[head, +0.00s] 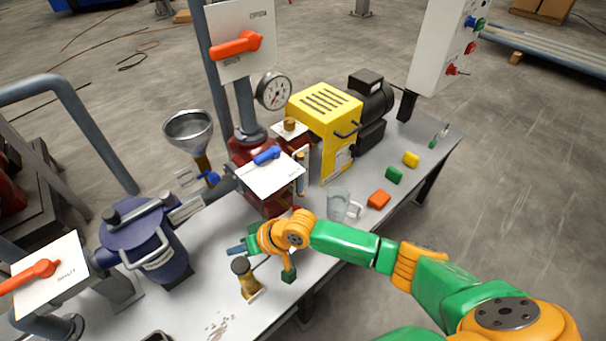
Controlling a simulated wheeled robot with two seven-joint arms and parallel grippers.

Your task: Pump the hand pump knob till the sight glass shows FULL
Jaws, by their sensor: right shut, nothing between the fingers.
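The hand pump looks to be the small brass cylinder with a dark round knob (240,265) at the front of the grey bench. My right gripper (288,277) is shut and empty, to the right of the knob and apart from it in the picture. My right arm's wrist hides part of the bench behind it. A narrow upright brass-framed fitting (301,162) beside the red pump body may be the sight glass; it is too small to read. My left gripper is out of view.
A blue lidded vessel (155,250) stands left of the knob. A red pump body (252,150) with a blue lever and a gauge (274,91) rises behind.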

